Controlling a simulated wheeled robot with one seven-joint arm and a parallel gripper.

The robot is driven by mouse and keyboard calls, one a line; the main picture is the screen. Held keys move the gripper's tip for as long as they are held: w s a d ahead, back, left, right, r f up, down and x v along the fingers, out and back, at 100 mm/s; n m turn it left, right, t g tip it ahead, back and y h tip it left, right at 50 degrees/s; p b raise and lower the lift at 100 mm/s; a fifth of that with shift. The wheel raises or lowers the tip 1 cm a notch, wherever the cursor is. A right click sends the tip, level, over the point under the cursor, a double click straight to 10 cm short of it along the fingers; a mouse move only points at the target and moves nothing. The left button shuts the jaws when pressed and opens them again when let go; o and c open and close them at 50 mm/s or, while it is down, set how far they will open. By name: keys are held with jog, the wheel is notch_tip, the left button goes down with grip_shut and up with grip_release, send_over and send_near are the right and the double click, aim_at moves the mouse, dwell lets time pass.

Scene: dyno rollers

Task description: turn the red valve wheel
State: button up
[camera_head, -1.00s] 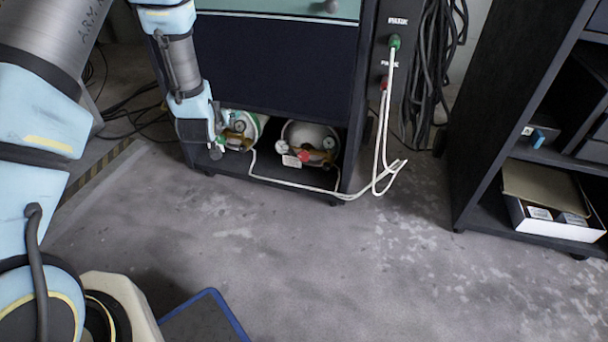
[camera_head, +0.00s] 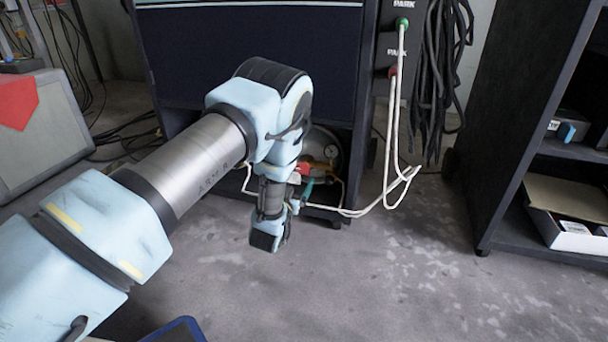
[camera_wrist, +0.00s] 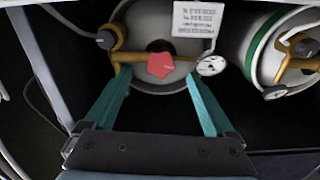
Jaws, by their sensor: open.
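The red valve wheel (camera_wrist: 160,64) sits at the middle of a pale gas cylinder's end (camera_wrist: 172,20) in the wrist view, on a brass fitting with a gauge (camera_wrist: 211,66) to its right. My gripper (camera_wrist: 157,84) is open, its two teal fingers apart on either side below the wheel, not visibly touching it. In the head view the red wheel (camera_head: 305,168) shows partly behind my wrist, inside the low bay of the dark cabinet. My gripper (camera_head: 306,187) is beside it there, and most of the cylinder is hidden by my arm.
A second cylinder with a green band (camera_wrist: 262,50) lies to the right in the wrist view. A white label (camera_wrist: 199,19) hangs above the gauge. White hoses (camera_head: 392,130) run down the cabinet's right side to the floor. A dark shelf (camera_head: 520,120) stands right; floor between is clear.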

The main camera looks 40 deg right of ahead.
aim_at(303, 171)
jog(key=b+x, duration=0.2)
jog(key=x, duration=0.4)
jog(key=shift+f, duration=0.15)
jog(key=shift+w+d+b, duration=0.35)
jog(key=shift+d, duration=0.15)
jog(key=shift+c, duration=0.2)
jog(key=c, duration=1.3)
